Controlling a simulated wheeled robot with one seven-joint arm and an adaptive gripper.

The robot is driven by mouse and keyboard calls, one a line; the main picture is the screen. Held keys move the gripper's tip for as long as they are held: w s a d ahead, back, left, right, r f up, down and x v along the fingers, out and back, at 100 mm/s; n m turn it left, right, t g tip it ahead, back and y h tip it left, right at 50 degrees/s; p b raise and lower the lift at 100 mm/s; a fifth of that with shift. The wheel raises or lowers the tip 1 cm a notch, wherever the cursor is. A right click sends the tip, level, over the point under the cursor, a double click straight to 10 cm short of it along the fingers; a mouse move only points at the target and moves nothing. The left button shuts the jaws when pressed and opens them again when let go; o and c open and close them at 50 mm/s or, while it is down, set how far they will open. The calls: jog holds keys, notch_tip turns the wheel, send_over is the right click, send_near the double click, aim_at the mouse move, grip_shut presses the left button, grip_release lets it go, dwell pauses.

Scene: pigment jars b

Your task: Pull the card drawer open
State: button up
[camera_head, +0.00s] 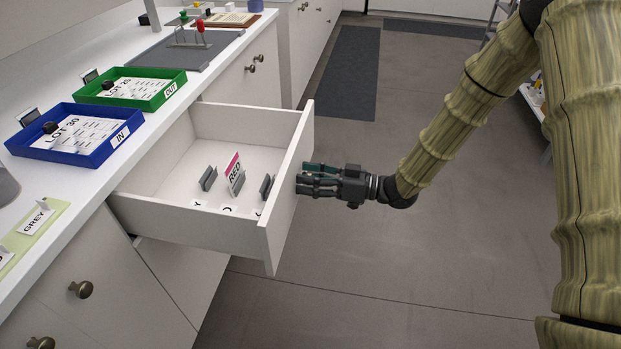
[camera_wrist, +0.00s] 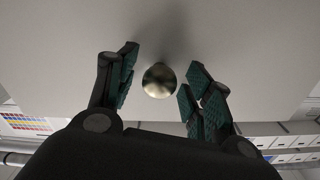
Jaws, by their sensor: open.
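The card drawer (camera_head: 190,240) stands well out from the counter in the head view. My gripper (camera_head: 303,180) is at the outer face of the drawer front. In the wrist view the round metal drawer knob (camera_wrist: 159,80) sits between the two open fingers of my gripper (camera_wrist: 158,88), with a visible gap on each side. In the head view the knob is hidden.
On the counter are a blue IN tray (camera_head: 98,157), a green OUT tray (camera_head: 150,104) and a grey mat (camera_head: 180,50). Other cabinet knobs (camera_head: 82,289) show below. The grey floor (camera_head: 370,265) beside the drawer is clear, with a dark mat (camera_head: 350,70) farther back.

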jog(key=v, duration=1.2)
dwell(0.4)
notch_tip(320, 180, down, 15)
jog(key=s+m+t+h, duration=0.3)
jog(key=m+t+h, duration=0.1)
jog(key=m+h, duration=0.2)
jog(key=s+d+f+m+g+h, duration=0.2)
jog(key=s+f+h, duration=0.2)
jog(key=s+f, duration=0.3)
jog(key=s+d+f+m+g+h, duration=0.1)
jog(key=s+d+f+m+h, duration=0.15)
jog(key=s+f, duration=0.4)
jog(key=s+d+f+m+g+h, duration=0.1)
jog(key=s+d+f+g+h, duration=0.15)
jog(key=s, duration=0.65)
jog(key=s+d+f+m+g+h, duration=0.1)
jog(key=s+d+f+g+h, duration=0.15)
jog(key=s, duration=0.55)
notch_tip(320, 180, up, 12)
jog(key=s+p, duration=0.1)
jog(key=p, duration=1.1)
jog(key=shift+r, duration=0.2)
